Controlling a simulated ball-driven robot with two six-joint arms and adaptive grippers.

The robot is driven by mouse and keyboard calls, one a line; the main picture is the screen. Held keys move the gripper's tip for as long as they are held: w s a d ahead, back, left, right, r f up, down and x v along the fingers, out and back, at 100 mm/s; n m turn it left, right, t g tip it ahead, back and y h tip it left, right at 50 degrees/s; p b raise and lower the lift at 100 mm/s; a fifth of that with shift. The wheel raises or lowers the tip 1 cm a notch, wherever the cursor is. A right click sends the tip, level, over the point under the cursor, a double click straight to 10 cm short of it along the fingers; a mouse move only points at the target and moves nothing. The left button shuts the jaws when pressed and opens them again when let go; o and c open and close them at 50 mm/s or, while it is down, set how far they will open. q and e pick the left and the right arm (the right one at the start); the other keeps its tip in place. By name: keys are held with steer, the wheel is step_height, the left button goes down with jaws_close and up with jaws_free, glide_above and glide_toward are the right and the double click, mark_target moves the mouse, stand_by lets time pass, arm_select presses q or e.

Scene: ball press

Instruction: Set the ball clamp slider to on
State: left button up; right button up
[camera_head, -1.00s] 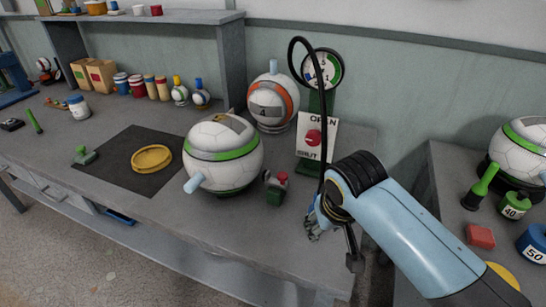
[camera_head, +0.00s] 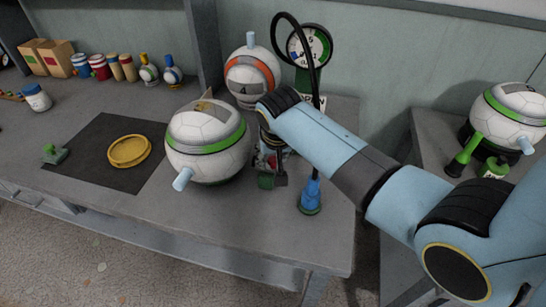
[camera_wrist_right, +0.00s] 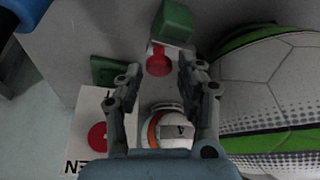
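A small green block with a red knob (camera_wrist_right: 159,62), which looks like the clamp slider, lies between the fingertips in the right wrist view. In the head view its green body (camera_head: 266,181) shows beside the white ball with a green band (camera_head: 207,140), partly hidden by my gripper. My right gripper (camera_wrist_right: 159,72) is open, its two fingers on either side of the red knob; contact cannot be told. In the head view the right gripper (camera_head: 272,158) points down at the block. My left gripper is not in view.
An orange-banded ball (camera_head: 250,78) and a gauge (camera_head: 309,45) stand behind. A blue pump (camera_head: 310,196) with a black hose stands to the right. The OPEN panel (camera_wrist_right: 93,130) shows in the wrist view. A yellow ring (camera_head: 129,150) lies on a dark mat.

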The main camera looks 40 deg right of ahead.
steer(key=shift+w+d+f, duration=0.15)
steer(key=shift+f, duration=0.35)
steer(key=shift+c, duration=0.4)
steer(key=c, duration=0.4)
jaws_close()
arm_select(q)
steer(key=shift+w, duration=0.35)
